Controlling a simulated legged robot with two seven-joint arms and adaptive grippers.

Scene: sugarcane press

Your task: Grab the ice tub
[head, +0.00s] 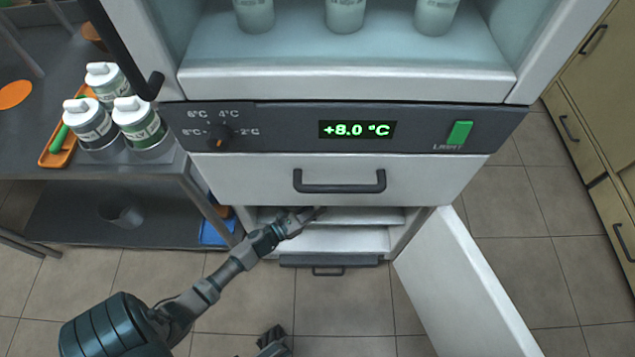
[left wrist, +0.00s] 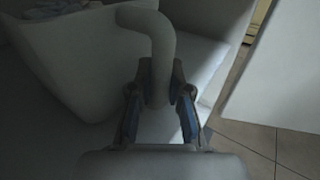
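The ice tub (left wrist: 75,65) is a pale grey container inside the lower compartment, with pale lumps that look like ice at its top. Its thick curved handle (left wrist: 160,40) bends down between the fingers of my left gripper (left wrist: 161,85). Both fingers lie against the handle's sides, and the gripper looks shut on it. In the head view my left gripper (head: 312,214) reaches into the open lower compartment, and the tub is hidden there. A dark part that seems to be my right gripper (head: 272,340) shows at the bottom edge; its fingers are unclear.
The lower cabinet door (head: 465,285) stands open on the right. A closed drawer (head: 340,180) and a control panel (head: 290,130) reading +8.0 °C are above the compartment. A grey table (head: 60,160) with white-lidded jars (head: 140,122) stands left. The tiled floor in front is clear.

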